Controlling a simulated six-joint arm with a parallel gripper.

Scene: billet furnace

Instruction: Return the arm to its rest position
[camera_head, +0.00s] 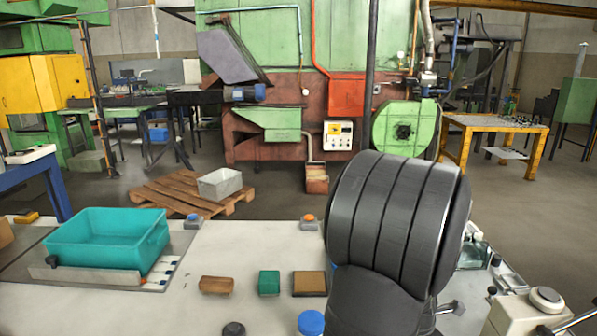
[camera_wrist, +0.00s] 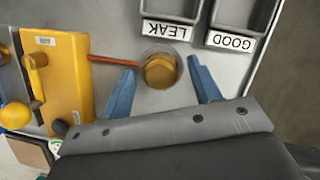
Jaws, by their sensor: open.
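My gripper (camera_wrist: 161,67) shows in the wrist view, with two blue fingers spread wide apart. It is open, and no object is seen clamped in it. A round brass-coloured piece (camera_wrist: 160,72) in a clear ring shows between the fingertips. A gap shows on both sides of it; how far below the fingers it lies I cannot tell. In the head view my dark arm link fills the right foreground. My gripper is hidden there.
Yellow block (camera_wrist: 58,85) marked AIR, with a copper rod (camera_wrist: 112,60) towards the brass piece. Trays marked LEAK (camera_wrist: 172,8) and GOOD (camera_wrist: 238,15) adjoin. Teal bin (camera_head: 105,255), wooden block (camera_head: 216,285), green block (camera_head: 269,283) stand on the bench (camera_head: 240,240).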

